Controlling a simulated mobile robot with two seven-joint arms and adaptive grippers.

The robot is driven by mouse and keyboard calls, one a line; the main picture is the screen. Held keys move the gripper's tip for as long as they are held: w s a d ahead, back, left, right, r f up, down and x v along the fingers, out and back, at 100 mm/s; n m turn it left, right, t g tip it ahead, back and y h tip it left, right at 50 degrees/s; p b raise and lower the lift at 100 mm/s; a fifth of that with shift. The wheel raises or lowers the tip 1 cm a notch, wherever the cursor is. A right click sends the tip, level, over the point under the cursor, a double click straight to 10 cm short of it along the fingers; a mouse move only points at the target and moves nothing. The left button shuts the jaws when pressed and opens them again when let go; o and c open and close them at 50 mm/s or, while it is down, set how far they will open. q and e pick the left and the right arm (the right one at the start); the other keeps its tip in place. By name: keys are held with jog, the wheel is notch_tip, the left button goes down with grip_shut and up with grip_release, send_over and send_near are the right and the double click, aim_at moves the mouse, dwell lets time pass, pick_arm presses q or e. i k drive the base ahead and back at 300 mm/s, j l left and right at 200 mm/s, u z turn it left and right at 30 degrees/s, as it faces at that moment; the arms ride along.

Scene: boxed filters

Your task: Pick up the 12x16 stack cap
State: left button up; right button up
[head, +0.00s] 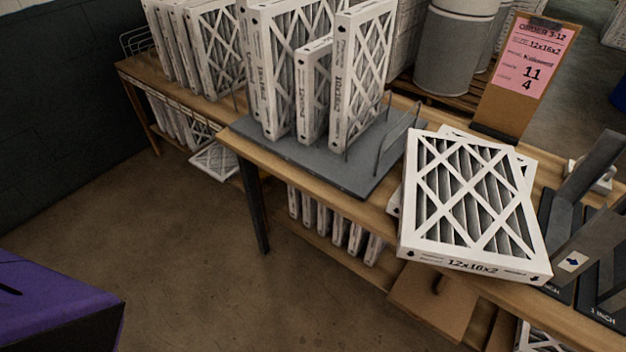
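The 12x16x2 filter (472,200) lies flat on top of a small stack at the right part of the wooden bench. It has a white card frame with a diagonal lattice over grey pleats, and its printed edge faces me. It is turned relative to the filter below (526,166), whose edges show behind and beside it. Its near edge reaches out to or past the bench's front edge. Most of the lower stack is hidden. Neither of my grippers is in view.
Upright filters (360,75) stand on a grey board with wire dividers (395,140) left of the stack. A clipboard with a pink order sheet (537,60) stands behind. Dark slotted holders (590,235) crowd the right. A purple object (60,300) is at lower left. Floor is clear.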

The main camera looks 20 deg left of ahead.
aim_at(443, 304)
jog(key=i+l, duration=0.1)
jog(key=l, duration=0.25)
jog(key=l+z, duration=0.1)
jog(key=l, duration=0.25)
jog(key=i+l+z, duration=0.1)
jog(key=l, duration=0.25)
jog(key=i+l, duration=0.15)
jog(key=l, duration=0.2)
jog(key=i+l+z, duration=0.2)
jog(key=i+l, duration=0.55)
jog(key=i, duration=0.05)
